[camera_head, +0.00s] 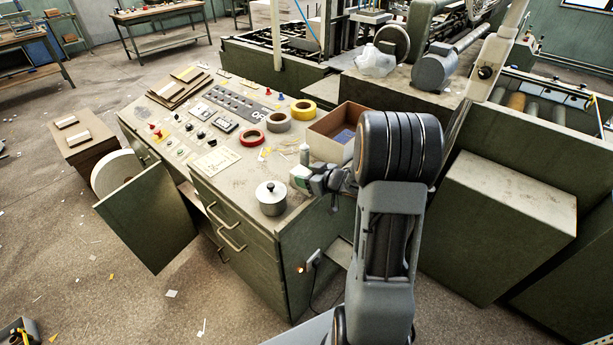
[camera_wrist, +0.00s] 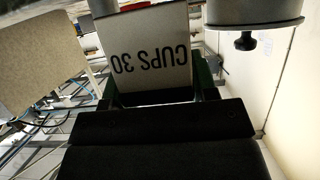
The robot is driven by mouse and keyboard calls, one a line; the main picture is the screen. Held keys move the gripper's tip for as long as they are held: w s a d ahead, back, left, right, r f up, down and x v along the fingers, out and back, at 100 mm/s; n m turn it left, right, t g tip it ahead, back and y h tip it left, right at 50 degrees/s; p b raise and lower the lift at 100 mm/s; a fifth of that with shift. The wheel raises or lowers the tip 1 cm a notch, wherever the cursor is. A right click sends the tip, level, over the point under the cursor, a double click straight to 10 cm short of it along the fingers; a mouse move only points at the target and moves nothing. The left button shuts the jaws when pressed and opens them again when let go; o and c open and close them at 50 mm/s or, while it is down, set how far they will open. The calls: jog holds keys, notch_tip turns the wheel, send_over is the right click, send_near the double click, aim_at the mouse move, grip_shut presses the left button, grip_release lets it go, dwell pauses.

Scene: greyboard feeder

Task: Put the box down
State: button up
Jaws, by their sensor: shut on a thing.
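A small pale box (camera_wrist: 152,55) marked "CUPS 30" fills the upper middle of the wrist view, its lettering upside down. My gripper (camera_wrist: 155,98) is shut on it. In the head view my gripper (camera_head: 312,178) is over the front right part of the control desk top (camera_head: 238,176), and the box (camera_head: 299,174) shows only as a small pale and green shape at its tip. The box's underside is hidden, so I cannot tell whether it touches the desk.
A lidded metal pot (camera_head: 271,198) stands close by on the front corner. An open cardboard box (camera_head: 326,147) is behind my gripper. Red (camera_head: 251,138), grey (camera_head: 278,121) and yellow (camera_head: 303,109) tape rolls lie further back. The desk between pot and red roll looks mostly clear.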

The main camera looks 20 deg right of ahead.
jog(key=shift+f, duration=0.1)
jog(key=shift+f+b, duration=0.35)
jog(key=shift+f, duration=0.05)
jog(key=o, duration=1)
jog(key=shift+c, duration=0.2)
